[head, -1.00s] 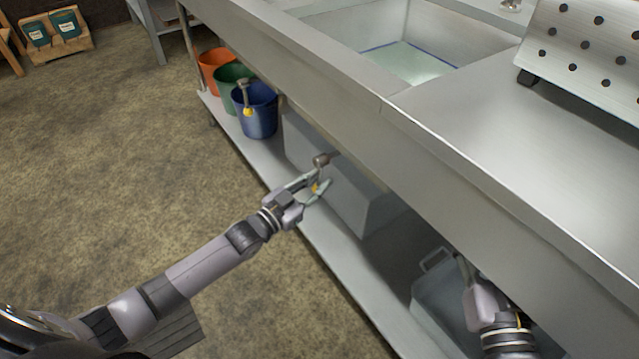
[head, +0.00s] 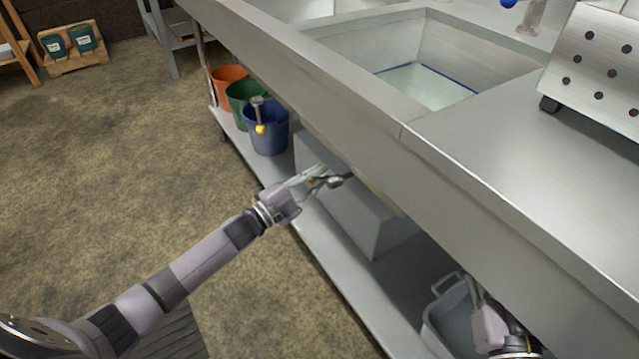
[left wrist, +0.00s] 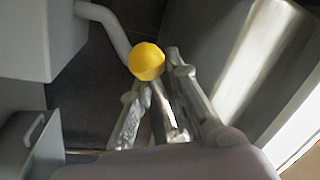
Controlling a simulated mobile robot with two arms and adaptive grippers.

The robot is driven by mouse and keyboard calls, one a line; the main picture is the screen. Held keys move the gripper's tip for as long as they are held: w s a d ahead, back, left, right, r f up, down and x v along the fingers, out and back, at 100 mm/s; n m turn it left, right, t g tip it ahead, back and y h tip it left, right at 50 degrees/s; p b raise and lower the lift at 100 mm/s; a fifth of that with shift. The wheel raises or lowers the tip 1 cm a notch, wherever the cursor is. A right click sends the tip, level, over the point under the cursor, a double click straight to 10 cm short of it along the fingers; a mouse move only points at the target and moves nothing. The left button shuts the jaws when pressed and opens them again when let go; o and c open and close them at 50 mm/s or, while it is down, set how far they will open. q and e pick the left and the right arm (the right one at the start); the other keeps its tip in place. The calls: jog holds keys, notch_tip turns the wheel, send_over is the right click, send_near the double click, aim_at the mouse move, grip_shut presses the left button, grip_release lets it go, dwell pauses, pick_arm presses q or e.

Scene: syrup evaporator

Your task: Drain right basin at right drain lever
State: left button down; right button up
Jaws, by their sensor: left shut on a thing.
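The right drain lever's valve (head: 338,181) sticks out under the counter's front edge, below the right basin (head: 385,48). Pale liquid (head: 425,84) with a blue line at its edge lies in the basin. My left gripper (head: 322,178) is shut on the lever, which points sideways from the valve. In the left wrist view the yellow lever knob (left wrist: 147,61) shows just beyond the two fingers (left wrist: 165,105). The fingers mostly hide the lever in the head view. My right gripper (head: 475,295) hangs at the lower right, its fingers too unclear to judge.
Another lever with a yellow knob (head: 261,128) hangs in front of a blue bucket (head: 270,137), beside green (head: 238,96) and orange (head: 226,78) ones.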

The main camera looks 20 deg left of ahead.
pick_arm(q)
jog(key=shift+w+a+r+m+h, duration=0.2)
jog(key=shift+r+m, duration=0.25)
jog(key=shift+m, duration=0.3)
jog(key=shift+w+a+r+m+h, duration=0.15)
jog(key=shift+a+r+m, duration=0.15)
jog(key=shift+r+m, duration=0.3)
jog(key=shift+w+a+r+m+h, duration=0.15)
jog(key=shift+a+r+m, duration=0.15)
jog(key=shift+m, duration=0.55)
pick_arm(e)
jog(key=shift+w+a, duration=0.15)
jog(key=shift+a, duration=0.05)
pick_arm(q)
jog(key=shift+r, duration=0.2)
jog(key=c, duration=1.8)
grip_release()
jog(key=shift+c, duration=0.2)
jog(key=o, duration=0.4)
jog(key=shift+f, duration=0.25)
jog(key=shift+o, duration=0.7)
jog(key=shift+d, duration=0.2)
pick_arm(e)
jog(key=shift+w, duration=0.1)
pick_arm(q)
jog(key=shift+s, duration=0.1)
